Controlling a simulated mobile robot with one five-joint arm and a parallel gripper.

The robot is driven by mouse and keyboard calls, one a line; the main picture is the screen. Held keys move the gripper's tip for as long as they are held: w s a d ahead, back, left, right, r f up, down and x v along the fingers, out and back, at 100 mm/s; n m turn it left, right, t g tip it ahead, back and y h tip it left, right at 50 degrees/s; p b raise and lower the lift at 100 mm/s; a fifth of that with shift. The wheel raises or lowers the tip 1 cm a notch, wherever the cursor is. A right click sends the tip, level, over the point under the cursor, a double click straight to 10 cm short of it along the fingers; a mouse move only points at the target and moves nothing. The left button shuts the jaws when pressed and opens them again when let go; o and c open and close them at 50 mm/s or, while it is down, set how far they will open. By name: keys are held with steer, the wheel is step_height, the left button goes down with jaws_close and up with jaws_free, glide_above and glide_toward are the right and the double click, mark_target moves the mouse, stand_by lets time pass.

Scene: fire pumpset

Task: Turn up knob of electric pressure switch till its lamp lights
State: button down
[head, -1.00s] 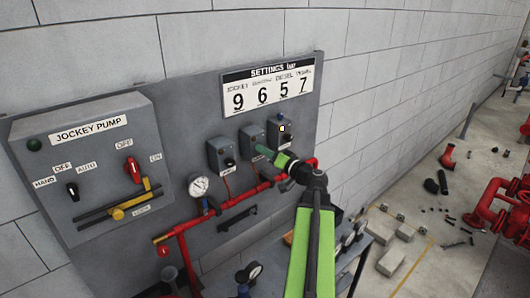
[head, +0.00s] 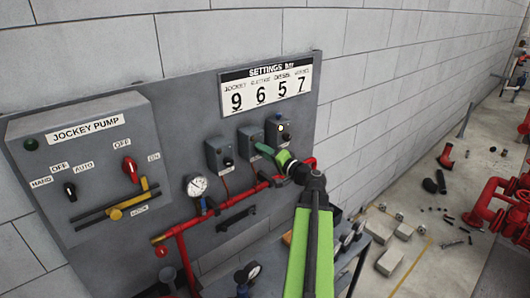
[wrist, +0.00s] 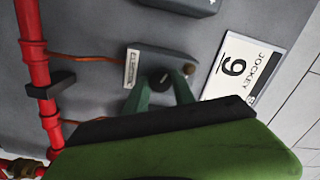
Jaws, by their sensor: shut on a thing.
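Three grey switch boxes sit in a row under the settings sign. My gripper (head: 262,149) is at the middle box (head: 246,136), whose front it partly covers. By its place under the sign it is the electric pressure switch. In the wrist view, my two green fingers (wrist: 160,92) are shut on its dark knob (wrist: 158,78), one on each side. Its lamp (wrist: 190,68) looks dull brown and unlit. The label on the box (wrist: 131,68) is too blurred to read.
The right box (head: 273,135) has a bright lamp (head: 281,128). The left box (head: 217,150) looks dark. A settings sign (head: 266,86) reads 9 6 5 7. A red pipe (head: 235,199) with a gauge (head: 196,187) runs below. The jockey pump panel (head: 95,165) stands at left.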

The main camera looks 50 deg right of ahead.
steer(key=shift+a+f+m, duration=0.1)
steer(key=shift+m, duration=0.5)
steer(key=c, duration=1.1)
jaws_free()
steer(key=shift+m, duration=0.3)
steer(key=shift+o, duration=0.2)
